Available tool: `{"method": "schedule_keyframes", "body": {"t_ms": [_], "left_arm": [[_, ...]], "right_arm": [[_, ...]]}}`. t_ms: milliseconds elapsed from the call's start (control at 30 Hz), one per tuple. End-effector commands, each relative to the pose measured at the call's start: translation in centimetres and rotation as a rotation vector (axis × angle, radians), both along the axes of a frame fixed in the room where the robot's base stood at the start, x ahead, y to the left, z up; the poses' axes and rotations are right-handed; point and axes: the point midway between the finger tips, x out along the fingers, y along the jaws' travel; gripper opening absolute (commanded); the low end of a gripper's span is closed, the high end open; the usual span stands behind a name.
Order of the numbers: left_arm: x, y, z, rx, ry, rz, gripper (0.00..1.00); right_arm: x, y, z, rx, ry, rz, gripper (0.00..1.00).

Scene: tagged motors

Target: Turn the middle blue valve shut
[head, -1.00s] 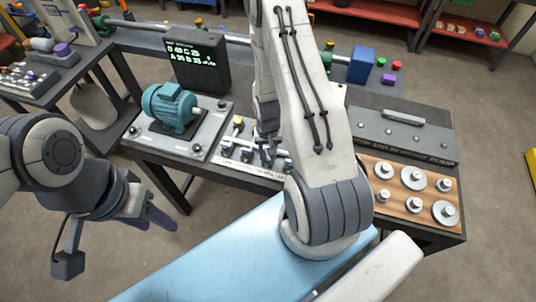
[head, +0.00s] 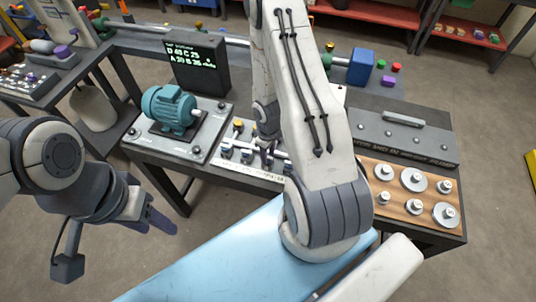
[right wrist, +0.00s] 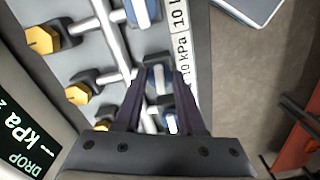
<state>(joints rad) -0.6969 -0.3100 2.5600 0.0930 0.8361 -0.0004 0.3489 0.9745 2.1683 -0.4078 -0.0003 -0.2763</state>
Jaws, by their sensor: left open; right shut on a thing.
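In the right wrist view the middle blue valve (right wrist: 158,80) sits between the fingers of my right gripper (right wrist: 160,78), which is shut on its blue and white handle. One blue valve (right wrist: 141,12) is above it in that view. Another blue valve (right wrist: 170,122) is below it, partly between the finger bases. In the head view my right gripper (head: 267,152) is low over the valve panel (head: 232,171), and my arm hides part of the panel. My left gripper (head: 160,221) is open and empty, away from the panel at the left.
Yellow valves (right wrist: 77,94) line the pipe opposite the blue ones. A teal motor (head: 170,107) stands left of the panel, with a dark display (head: 198,65) behind it. A wooden board with metal discs (head: 391,200) is at the right.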

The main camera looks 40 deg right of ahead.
Motion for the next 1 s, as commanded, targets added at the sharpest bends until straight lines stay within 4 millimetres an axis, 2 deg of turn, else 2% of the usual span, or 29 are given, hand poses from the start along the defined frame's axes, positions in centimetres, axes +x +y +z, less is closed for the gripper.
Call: {"method": "schedule_keyframes", "body": {"t_ms": [333,867,900,933,1000], "left_arm": [[0.0,0.0,0.05,0.0,0.0,0.0,0.5],[0.01,0.0,0.05,0.0,0.0,0.0,0.5],[0.0,0.0,0.05,0.0,0.0,0.0,0.5],[0.01,0.0,0.05,0.0,0.0,0.0,0.5],[0.01,0.0,0.05,0.0,0.0,0.0,0.5]], "right_arm": [[0.18,-0.07,0.12,-0.001,-0.005,0.128,0.0],[0.21,-0.09,0.13,-0.001,-0.005,0.148,0.0],[0.21,-0.09,0.13,-0.001,-0.005,0.148,0.54],[0.2,-0.08,0.12,-0.001,-0.005,0.148,0.66],[0.16,-0.07,0.1,-0.002,-0.004,0.147,0.69]]}}
